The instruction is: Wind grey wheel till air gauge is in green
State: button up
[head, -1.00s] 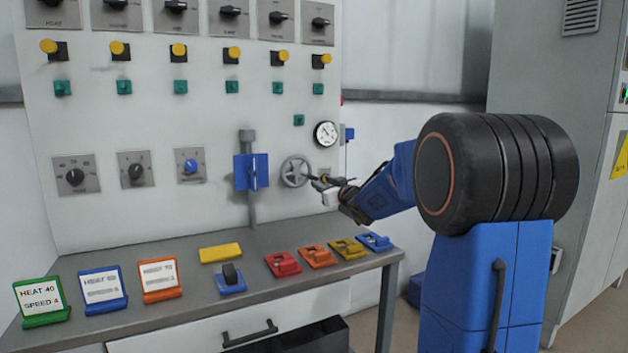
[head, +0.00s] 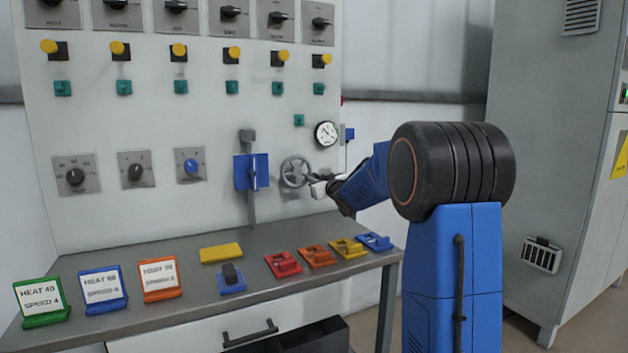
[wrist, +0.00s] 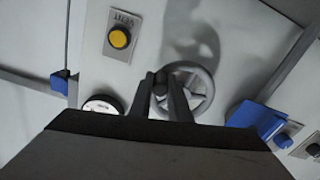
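The grey wheel (head: 295,172) is a spoked handwheel on the front of the pale panel, right of the blue plate. The air gauge (head: 326,134) is a round white dial up and right of it; its needle and coloured zones are too small to read. My gripper (head: 317,185) is at the wheel's lower right rim. In the wrist view, the wheel (wrist: 208,92) is just behind the fingers, and a dark knob-like handle (wrist: 160,84) sits between the closely spaced fingertips. The gauge (wrist: 100,104) is partly hidden by my gripper there.
A blue plate with a lever (head: 251,172) is left of the wheel. Below, a grey table (head: 190,285) carries sign cards, a yellow block and several coloured holders. A yellow button (wrist: 119,38) shows in the wrist view. A grey cabinet (head: 560,150) stands at right.

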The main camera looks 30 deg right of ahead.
grip_shut()
